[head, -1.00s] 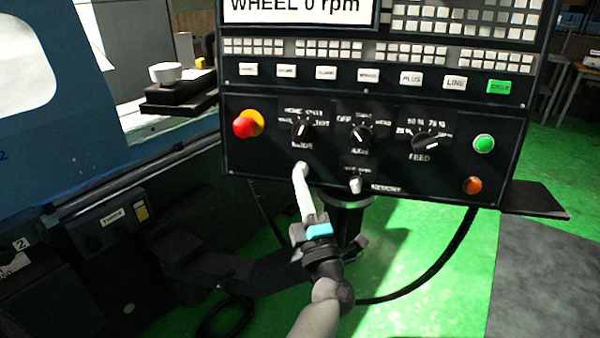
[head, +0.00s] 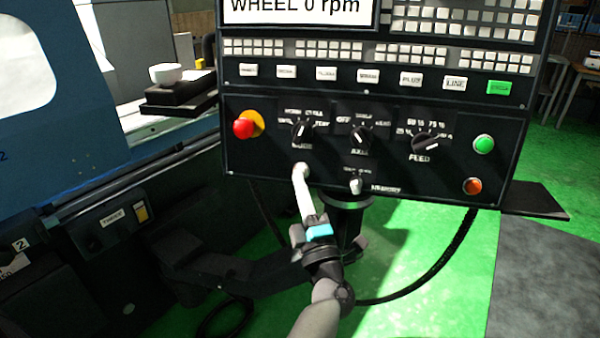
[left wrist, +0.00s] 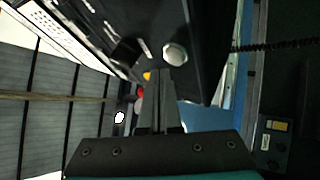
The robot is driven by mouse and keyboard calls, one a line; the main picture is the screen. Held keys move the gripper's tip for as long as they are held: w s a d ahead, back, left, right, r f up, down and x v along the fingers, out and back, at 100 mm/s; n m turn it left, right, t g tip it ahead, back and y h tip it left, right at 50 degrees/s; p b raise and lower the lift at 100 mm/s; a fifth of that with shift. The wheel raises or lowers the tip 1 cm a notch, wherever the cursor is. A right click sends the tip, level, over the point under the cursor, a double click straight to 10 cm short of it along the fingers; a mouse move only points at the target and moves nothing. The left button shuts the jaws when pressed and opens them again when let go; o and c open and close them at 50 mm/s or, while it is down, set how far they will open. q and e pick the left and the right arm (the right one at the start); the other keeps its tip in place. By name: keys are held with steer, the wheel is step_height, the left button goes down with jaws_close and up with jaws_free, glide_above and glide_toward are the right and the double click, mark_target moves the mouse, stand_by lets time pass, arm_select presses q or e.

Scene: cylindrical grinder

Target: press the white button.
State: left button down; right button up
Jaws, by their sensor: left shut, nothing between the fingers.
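The round white button (head: 301,168) is on the lower left of the black control panel (head: 268,178), below the left rotary knob. In the left wrist view the white button (left wrist: 175,54) shows as a pale disc. My left gripper (head: 303,180) is shut and empty, its fingers pointing up at the button and overlapping its lower part. In the left wrist view the closed fingertips (left wrist: 160,72) lie just beside and below the disc. I cannot tell whether they touch it. My right gripper is not in view.
A red emergency stop (head: 244,128) is up and left of the button. Three black rotary knobs, including the left knob (head: 302,132), sit above. A small switch (head: 355,184) is to the right.

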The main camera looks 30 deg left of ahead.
arm_select(q)
steer(key=shift+w, duration=0.15)
stand_by(0.6)
steer(key=shift+w+a+f, duration=0.1)
steer(key=shift+w+a, duration=0.05)
steer(key=shift+w, duration=0.15)
steer(key=shift+w+a+b, duration=0.1)
steer(key=shift+w+b, duration=0.25)
steer(key=shift+b, duration=0.05)
stand_by(0.5)
steer(key=shift+s, duration=0.15)
stand_by(0.3)
steer(key=shift+s+d+p, duration=0.25)
steer(key=shift+s+p, duration=0.3)
steer(key=shift+s, duration=0.1)
steer(key=s+p, duration=0.1)
steer(key=s+d+p, duration=0.1)
steer(key=s, duration=0.1)
steer(key=s+r, duration=0.1)
steer(key=shift+s+d+p, duration=0.25)
steer(key=shift+s+p, duration=0.1)
steer(key=shift+p, duration=0.05)
